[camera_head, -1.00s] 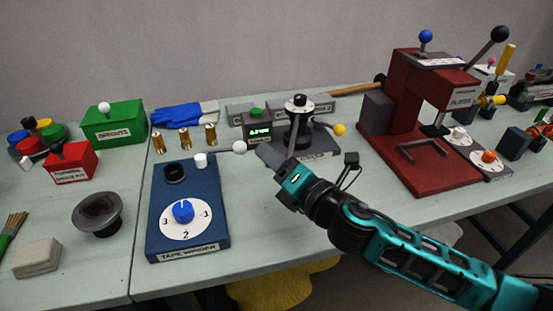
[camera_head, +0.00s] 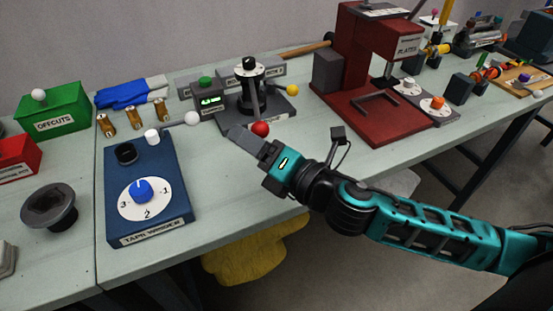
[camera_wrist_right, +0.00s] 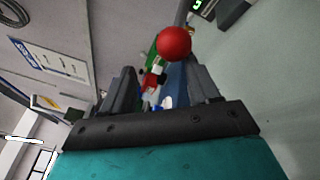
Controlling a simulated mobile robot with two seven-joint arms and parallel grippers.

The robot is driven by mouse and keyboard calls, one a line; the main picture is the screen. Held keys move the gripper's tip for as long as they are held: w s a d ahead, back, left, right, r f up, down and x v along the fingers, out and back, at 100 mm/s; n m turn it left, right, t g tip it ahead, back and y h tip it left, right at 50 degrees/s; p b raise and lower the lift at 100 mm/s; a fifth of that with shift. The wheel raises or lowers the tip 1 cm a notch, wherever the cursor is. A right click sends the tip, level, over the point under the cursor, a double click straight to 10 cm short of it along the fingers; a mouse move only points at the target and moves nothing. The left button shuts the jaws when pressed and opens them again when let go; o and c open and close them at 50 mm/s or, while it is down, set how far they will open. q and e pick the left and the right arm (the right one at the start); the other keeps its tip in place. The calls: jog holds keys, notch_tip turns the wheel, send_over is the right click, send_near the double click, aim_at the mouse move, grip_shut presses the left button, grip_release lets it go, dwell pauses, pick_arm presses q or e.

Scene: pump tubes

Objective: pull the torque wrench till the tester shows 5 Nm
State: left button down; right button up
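The tester is a dark base (camera_head: 278,108) with an upright black post (camera_head: 251,82) near the table's far side. Its small green-lit display (camera_head: 210,101) stands to the left; I cannot read the digits surely. A lever slants down from the post to a red ball (camera_head: 260,128), which looks like the torque wrench's handle end. My right gripper (camera_head: 240,136) is just in front and left of the red ball. In the right wrist view its two fingers are spread, with the red ball (camera_wrist_right: 173,42) beyond the tips, not gripped. My left gripper is not in view.
A white ball (camera_head: 192,118) and a yellow ball (camera_head: 292,90) flank the tester. A blue tape winder (camera_head: 125,215) stands to the left. A red press (camera_head: 385,110) stands to the right.

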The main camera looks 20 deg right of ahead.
jog(key=shift+b+v, duration=0.6)
jog(key=shift+v, duration=2.4)
jog(key=shift+c, duration=0.3)
